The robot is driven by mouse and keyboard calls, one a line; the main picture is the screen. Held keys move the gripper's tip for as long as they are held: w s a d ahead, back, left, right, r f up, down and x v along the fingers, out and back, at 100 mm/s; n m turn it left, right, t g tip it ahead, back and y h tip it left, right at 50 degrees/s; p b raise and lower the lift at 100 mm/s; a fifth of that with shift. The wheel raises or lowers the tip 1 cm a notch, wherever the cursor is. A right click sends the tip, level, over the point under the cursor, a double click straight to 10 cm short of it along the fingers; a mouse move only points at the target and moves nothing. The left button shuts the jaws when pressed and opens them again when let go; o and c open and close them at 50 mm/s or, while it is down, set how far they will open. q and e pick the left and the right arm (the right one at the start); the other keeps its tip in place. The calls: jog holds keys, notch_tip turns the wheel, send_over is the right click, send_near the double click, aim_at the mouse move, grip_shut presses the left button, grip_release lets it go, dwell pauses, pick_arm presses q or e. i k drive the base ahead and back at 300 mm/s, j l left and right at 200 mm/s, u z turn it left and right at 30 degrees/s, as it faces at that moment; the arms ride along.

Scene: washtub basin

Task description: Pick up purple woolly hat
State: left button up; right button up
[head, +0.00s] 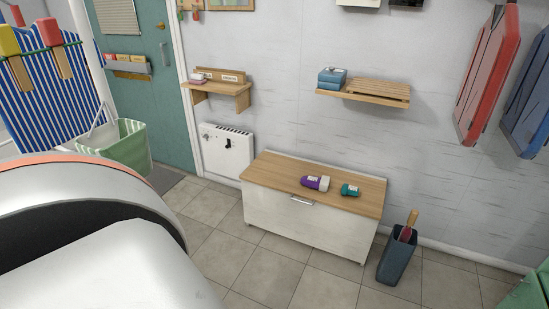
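A small purple thing with a pale end (315,183) lies on its side on the wooden top of a low white cabinet (314,212). It is the only purple thing I can make out on the cabinet; it is too small to tell whether it is a woolly hat. A smaller teal thing with a pale patch (350,190) lies just right of it, apart from it. Neither of my grippers is in view. A large white and dark curved part, likely of my own arm, fills the lower left.
A dark blue bin (397,254) with a wooden-handled tool stands right of the cabinet. Wall shelves (363,92) hang above. A green-and-white basket (119,144) and striped cloth (43,92) are at left. Tiled floor (265,268) before the cabinet is clear.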

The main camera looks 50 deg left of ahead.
aim_at(321, 184)
jog(key=u, duration=1.15)
jog(key=i+z, duration=0.15)
jog(key=i+l, duration=0.05)
jog(key=i, duration=0.05)
